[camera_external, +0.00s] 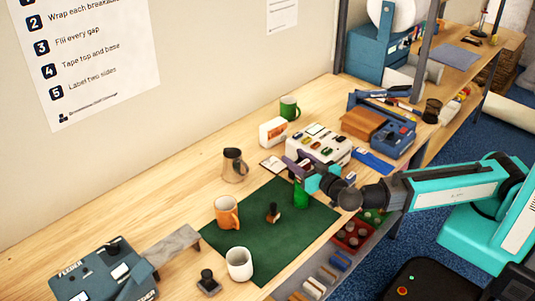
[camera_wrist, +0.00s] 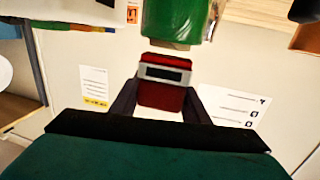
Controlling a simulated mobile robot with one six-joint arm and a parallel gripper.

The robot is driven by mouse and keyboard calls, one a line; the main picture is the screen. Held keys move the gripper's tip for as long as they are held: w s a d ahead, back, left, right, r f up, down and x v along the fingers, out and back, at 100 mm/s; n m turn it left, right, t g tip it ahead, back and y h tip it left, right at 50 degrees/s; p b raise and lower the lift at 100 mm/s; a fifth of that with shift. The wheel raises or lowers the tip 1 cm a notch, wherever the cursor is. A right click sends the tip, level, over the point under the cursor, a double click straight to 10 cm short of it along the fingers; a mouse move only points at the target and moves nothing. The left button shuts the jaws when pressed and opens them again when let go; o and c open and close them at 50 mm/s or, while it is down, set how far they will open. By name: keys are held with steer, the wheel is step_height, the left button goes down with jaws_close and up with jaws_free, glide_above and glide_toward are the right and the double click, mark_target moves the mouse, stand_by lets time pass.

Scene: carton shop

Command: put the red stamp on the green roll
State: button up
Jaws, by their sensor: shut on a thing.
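My gripper (camera_external: 305,177) is shut on the red stamp (camera_wrist: 163,95), which has a grey-framed dark panel. In the wrist view its two fingers hold the stamp from left and right. The green roll (camera_external: 301,196) stands on the dark green mat (camera_external: 262,258), directly below my gripper in the external view. In the wrist view the green roll (camera_wrist: 178,18) is at the top edge, just beyond the stamp's end. I cannot tell whether stamp and roll touch. The stamp is not clearly visible in the external view.
On the mat are an orange mug (camera_external: 227,213), a white cup (camera_external: 240,264) and a wooden-handled stamp (camera_external: 272,213). A white case (camera_external: 318,146) stands behind my gripper. A red bin (camera_external: 352,236) lies at the front edge. The mat's middle right is clear.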

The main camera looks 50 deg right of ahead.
mark_target(307, 168)
steer(key=shift+f, duration=0.3)
steer(key=shift+f, duration=0.15)
steer(key=o, duration=1.1)
steer(key=shift+r, duration=0.25)
steer(key=s+b, duration=0.1)
steer(key=s, duration=0.2)
steer(key=s+a, duration=0.1)
steer(key=s, duration=0.2)
steer(key=s+b, duration=0.1)
steer(key=s, duration=0.2)
steer(key=shift+a+b, duration=0.3)
steer(key=b, duration=0.2)
steer(key=s+b, duration=0.1)
steer(key=shift+s+a+b, duration=0.2)
steer(key=shift+s+b, duration=0.1)
steer(key=shift+b, duration=0.1)
steer(key=shift+s+r+b, duration=0.1)
steer(key=shift+s+b, duration=0.35)
steer(key=shift+b, duration=0.5)
steer(key=shift+s+a+r, duration=0.1)
steer(key=shift+s, duration=0.05)
